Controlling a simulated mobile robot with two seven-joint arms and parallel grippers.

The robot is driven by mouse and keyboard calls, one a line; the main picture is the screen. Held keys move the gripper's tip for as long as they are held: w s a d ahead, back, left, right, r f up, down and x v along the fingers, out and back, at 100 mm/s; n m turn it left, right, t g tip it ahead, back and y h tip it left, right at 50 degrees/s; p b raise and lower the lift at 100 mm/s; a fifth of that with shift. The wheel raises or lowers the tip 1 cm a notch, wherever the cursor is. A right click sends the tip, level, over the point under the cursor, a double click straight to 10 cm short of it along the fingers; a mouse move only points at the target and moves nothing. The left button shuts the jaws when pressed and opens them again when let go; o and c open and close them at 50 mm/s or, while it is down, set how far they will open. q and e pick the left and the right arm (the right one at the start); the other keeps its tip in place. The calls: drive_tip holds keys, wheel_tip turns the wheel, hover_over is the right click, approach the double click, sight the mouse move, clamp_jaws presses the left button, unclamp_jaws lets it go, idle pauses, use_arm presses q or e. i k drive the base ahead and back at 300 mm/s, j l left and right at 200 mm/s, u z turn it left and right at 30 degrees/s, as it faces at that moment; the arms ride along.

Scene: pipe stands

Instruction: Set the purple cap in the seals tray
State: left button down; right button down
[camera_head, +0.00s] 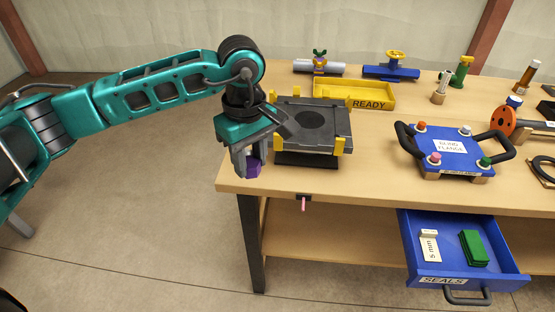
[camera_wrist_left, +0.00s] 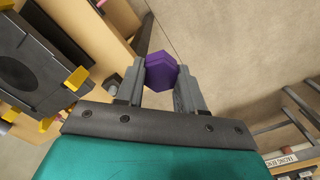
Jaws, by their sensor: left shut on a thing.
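My left gripper (camera_head: 250,160) is shut on the purple cap (camera_head: 255,169) and points down at the table's left front corner. In the left wrist view the cap (camera_wrist_left: 162,72), with a faceted outline, sits between the two grey fingertips. The blue tray marked SEALS (camera_head: 447,279) is an open drawer under the table's front edge, to the right of and below the gripper. Inside it are a green stack (camera_head: 473,248) and a white "5 mm" card (camera_head: 430,246). My right gripper is not in view.
A black fixture with yellow corner clips (camera_head: 318,126) stands just right of the gripper. Behind it is the yellow READY tray (camera_head: 372,105). The blue blind flange plate with black handles (camera_head: 449,148) stands on the table above the drawer.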

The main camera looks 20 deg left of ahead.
sight(446, 238)
drive_tip(key=l, duration=0.2)
drive_tip(key=i+l+z, duration=0.15)
drive_tip(key=l, duration=0.3)
drive_tip(key=i+l+z, duration=0.15)
drive_tip(key=l, duration=0.25)
drive_tip(key=i+l+z, duration=0.15)
drive_tip(key=l, duration=0.3)
drive_tip(key=i+l+z, duration=0.15)
drive_tip(key=l, duration=0.2)
drive_tip(key=i+l, duration=0.05)
